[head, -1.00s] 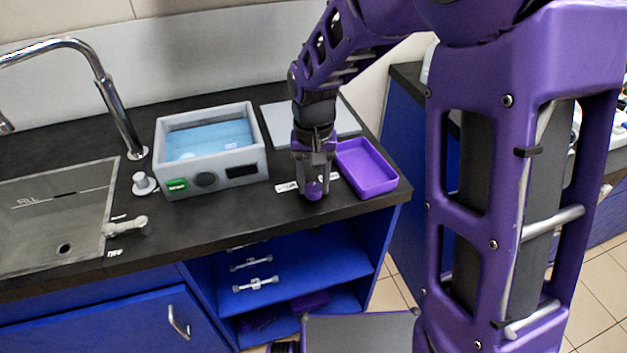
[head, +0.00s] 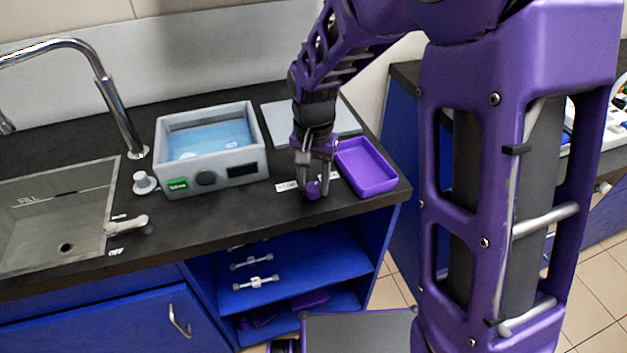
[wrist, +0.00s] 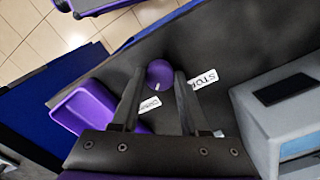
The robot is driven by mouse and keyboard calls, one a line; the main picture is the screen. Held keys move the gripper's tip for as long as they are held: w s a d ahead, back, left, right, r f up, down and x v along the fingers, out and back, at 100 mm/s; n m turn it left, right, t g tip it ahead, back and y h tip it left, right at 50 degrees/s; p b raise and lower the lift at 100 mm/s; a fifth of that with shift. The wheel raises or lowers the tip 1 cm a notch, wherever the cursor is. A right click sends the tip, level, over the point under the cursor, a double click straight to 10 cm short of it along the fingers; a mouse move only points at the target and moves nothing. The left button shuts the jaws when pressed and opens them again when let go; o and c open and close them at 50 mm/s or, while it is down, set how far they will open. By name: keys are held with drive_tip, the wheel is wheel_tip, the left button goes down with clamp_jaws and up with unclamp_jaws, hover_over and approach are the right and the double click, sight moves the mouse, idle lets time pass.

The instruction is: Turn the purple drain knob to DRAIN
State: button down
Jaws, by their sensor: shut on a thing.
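The purple drain knob (head: 313,190) stands on the dark countertop near its front edge. In the wrist view the round knob (wrist: 159,73) sits between the two fingertips. My gripper (head: 315,178) points down and is shut on the knob. A pale mark shows on the knob's lower side in the wrist view. A white label reading STOP (wrist: 203,79) lies just right of the knob there. Another white label (wrist: 150,105), apparently DRAIN, lies below the knob between the fingers. Its lettering is small and tilted.
A purple tray (head: 366,168) lies close to the right of my gripper. A grey water bath (head: 212,150) with a green display stands to the left. A grey plate (head: 350,117) lies behind. The sink (head: 45,215) and tap are farther left. Open blue shelves are below the counter.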

sight(313, 186)
drive_tip(key=shift+c, duration=2.1)
unclamp_jaws()
wheel_tip(313, 186, up, 18)
drive_tip(key=p, duration=0.3)
drive_tip(key=shift+f, duration=0.25)
